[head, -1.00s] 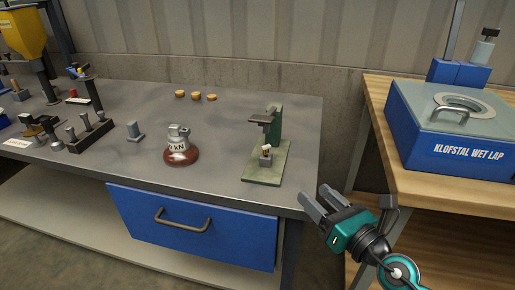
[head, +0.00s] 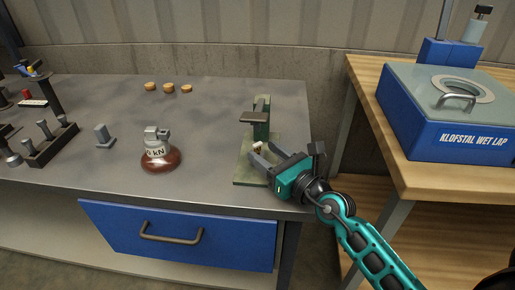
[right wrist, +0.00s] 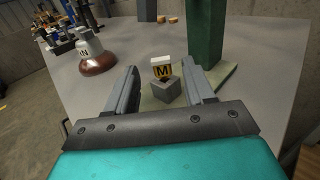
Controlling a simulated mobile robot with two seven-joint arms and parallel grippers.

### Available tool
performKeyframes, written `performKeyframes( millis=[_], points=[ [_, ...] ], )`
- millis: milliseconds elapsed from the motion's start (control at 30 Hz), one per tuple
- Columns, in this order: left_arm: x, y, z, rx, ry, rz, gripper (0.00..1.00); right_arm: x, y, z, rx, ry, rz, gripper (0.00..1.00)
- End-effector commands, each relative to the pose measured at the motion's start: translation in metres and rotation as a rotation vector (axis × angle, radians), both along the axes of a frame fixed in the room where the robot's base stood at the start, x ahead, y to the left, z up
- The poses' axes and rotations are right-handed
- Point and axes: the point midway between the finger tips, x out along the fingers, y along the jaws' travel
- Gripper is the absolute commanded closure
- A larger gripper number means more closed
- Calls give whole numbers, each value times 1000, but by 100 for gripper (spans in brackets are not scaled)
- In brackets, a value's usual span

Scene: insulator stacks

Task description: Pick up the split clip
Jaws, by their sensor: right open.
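In the head view the small piece (head: 257,148) shows just beyond my right gripper (head: 261,156). That gripper is open and empty, its fingers pointing at the block from the front right. In the right wrist view the small piece stands between and slightly beyond the fingertips (right wrist: 159,69). My left gripper is out of view.
An insulator with a red-brown skirt (head: 160,160) stands left of the stand. A grey block (head: 104,136) and a dark rack (head: 52,146) are further left. Several small tan discs (head: 168,87) lie behind. A blue lap machine (head: 440,120) stands on the wooden bench at right.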

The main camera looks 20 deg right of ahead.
Motion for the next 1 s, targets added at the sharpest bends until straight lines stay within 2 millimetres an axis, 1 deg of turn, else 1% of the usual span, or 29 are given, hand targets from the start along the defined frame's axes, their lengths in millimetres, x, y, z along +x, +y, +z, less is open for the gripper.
performKeyframes(
  millis=[167, 400, 500, 600, 800, 1000],
  points=[
    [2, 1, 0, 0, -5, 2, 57, 10, 2, 0, 1, -1, 0, 47],
    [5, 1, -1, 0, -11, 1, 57, 42, 9, -1, 2, -1, 0, 47],
    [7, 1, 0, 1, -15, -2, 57, 51, 10, -1, 1, -1, -1, 47],
    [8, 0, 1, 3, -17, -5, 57, 55, 11, -1, 0, 0, -1, 47],
    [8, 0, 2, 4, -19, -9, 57, 55, 11, -1, 0, 0, -1, 47],
    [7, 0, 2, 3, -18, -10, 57, 55, 11, -1, 1, 0, -1, 66]
  ],
)
